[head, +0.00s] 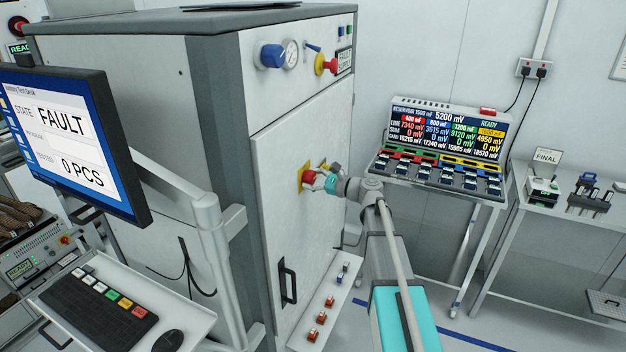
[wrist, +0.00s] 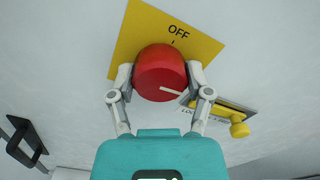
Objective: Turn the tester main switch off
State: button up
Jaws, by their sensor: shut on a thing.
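The main switch is a round red knob (wrist: 158,62) on a yellow plate (wrist: 135,38) marked OFF, with a short black tick below the word. The knob's white pointer line points right and slightly down, away from the OFF tick. My gripper (wrist: 160,78) is shut on the knob, one finger on each side. In the head view, the red knob (head: 308,176) sits on the handler's white side door, with my gripper (head: 320,180) at it. The plate's lower part is hidden behind knob and fingers.
A yellow slide with a round knob (wrist: 239,130), its lettering partly hidden, sits close to my right finger. A black door handle (head: 287,282) is below. The monitor (head: 70,140) reads FAULT. A bench with a display (head: 447,130) stands to the right.

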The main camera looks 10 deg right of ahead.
jog(key=n, duration=0.4)
jog(key=shift+n, duration=0.4)
jog(key=n, duration=0.4)
jog(key=shift+n, duration=0.3)
jog(key=n, duration=0.4)
jog(key=shift+s, duration=0.1)
jog(key=shift+a+n, duration=0.1)
jog(key=shift+n, duration=2)
jog(key=o, duration=1.1)
jog(key=shift+o, duration=0.2)
